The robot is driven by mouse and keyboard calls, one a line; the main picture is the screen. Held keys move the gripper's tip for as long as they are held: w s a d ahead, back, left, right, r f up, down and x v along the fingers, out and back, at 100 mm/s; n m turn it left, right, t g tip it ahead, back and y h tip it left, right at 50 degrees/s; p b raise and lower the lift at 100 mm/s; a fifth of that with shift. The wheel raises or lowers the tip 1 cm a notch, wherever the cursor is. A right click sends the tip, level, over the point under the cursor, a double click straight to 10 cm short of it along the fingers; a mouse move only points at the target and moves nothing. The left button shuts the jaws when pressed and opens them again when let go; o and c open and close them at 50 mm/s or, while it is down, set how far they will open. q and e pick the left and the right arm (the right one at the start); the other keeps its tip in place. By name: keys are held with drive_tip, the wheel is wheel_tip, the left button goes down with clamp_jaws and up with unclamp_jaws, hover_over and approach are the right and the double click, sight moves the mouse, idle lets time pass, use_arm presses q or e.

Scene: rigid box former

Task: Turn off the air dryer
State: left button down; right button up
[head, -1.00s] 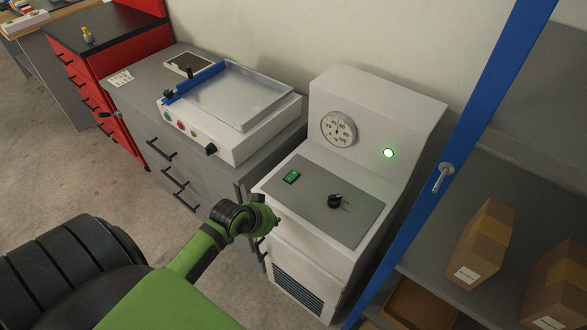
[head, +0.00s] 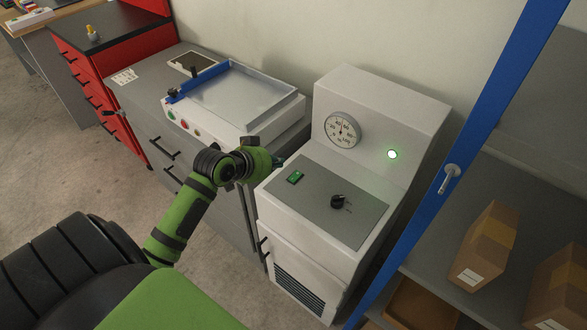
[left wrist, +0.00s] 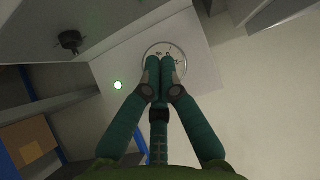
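The air dryer (head: 300,232) is a pale cabinet with a sloped grey panel. A green rocker switch (head: 295,177) and a black knob (head: 338,202) sit on the panel. The knob (left wrist: 70,41) and lamp (left wrist: 118,85) show there too; the switch does not. My right gripper is out of view.
A white machine with a blue bar (head: 199,80) stands on the grey cabinet left of the dryer. Cardboard boxes (head: 487,246) sit on shelves beyond. Open floor lies at left.

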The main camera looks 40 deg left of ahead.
use_arm(q)
hover_over(294, 177)
drive_tip(key=f, duration=0.4)
drive_tip(key=shift+s+f+p, duration=0.3)
drive_tip(key=shift+s+f, duration=0.1)
drive_tip(key=f, duration=0.3)
drive_tip(key=shift+w+f, duration=0.15)
drive_tip(key=shift+w, duration=0.2)
drive_tip(key=shift+f, duration=0.5)
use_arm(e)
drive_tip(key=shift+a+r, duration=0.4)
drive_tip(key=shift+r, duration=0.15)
